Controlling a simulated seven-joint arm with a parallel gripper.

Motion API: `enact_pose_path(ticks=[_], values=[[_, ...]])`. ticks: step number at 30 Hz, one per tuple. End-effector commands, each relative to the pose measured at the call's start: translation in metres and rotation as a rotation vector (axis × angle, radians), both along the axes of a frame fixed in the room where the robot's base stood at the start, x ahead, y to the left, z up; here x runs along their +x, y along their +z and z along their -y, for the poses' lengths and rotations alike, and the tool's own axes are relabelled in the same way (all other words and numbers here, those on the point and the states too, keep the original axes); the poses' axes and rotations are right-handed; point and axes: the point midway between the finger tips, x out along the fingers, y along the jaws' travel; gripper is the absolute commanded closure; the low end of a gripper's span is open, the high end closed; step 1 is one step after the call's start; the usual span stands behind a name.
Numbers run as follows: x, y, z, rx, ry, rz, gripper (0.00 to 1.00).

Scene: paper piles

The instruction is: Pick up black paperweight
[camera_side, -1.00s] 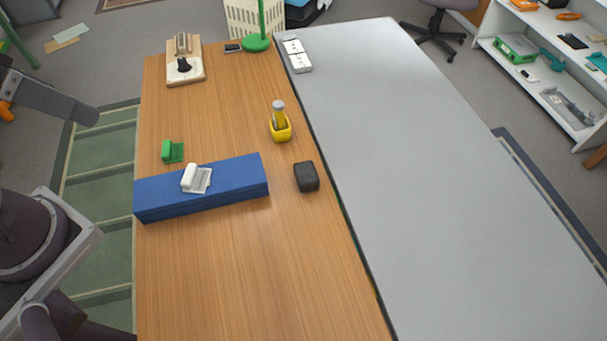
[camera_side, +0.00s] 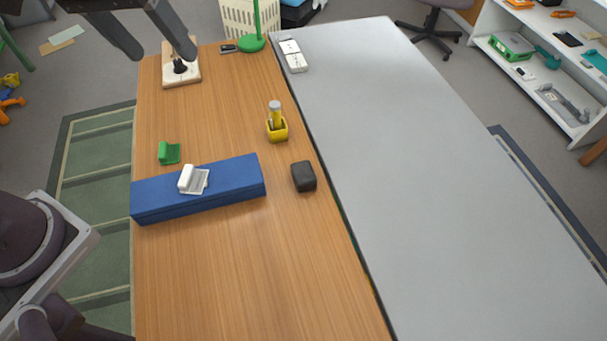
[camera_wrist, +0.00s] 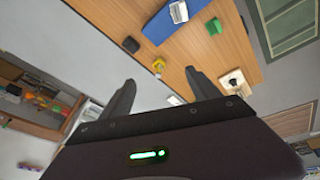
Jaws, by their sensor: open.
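The black paperweight (camera_side: 304,177) is a small dark block on the wooden table, near its right edge, just right of the blue box. It also shows in the wrist view (camera_wrist: 131,44), above the left finger and well away from it. My gripper (camera_side: 163,55) is at the top left of the side view, above the far left of the table, far from the paperweight. Its two fingers are spread apart with nothing between them. The wrist view also shows my gripper (camera_wrist: 158,77) with its fingers apart.
A long blue box (camera_side: 225,187) carries a white holder (camera_side: 193,180). A green holder (camera_side: 169,153) stands behind it. A yellow cup (camera_side: 277,130) holding a tool stands behind the paperweight. The front of the wooden table is clear.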

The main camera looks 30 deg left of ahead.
Motion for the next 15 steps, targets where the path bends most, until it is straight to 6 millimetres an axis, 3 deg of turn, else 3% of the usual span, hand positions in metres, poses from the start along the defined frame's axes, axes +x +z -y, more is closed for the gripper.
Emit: enact_pose_path(ticks=[1, 3, 5, 7, 9, 12, 15], values=[[0.029, -0.019, 0.014, -0.015, 0.039, -0.049, 0.29], [0.068, -0.052, 0.037, -0.037, 0.116, -0.105, 0.29], [0.097, -0.089, 0.059, -0.051, 0.186, -0.152, 0.29], [0.123, -0.141, 0.085, -0.060, 0.268, -0.204, 0.29], [0.138, -0.193, 0.107, -0.061, 0.346, -0.249, 0.29], [0.145, -0.257, 0.130, -0.058, 0.434, -0.292, 0.29], [0.144, -0.297, 0.141, -0.054, 0.491, -0.317, 0.29]])
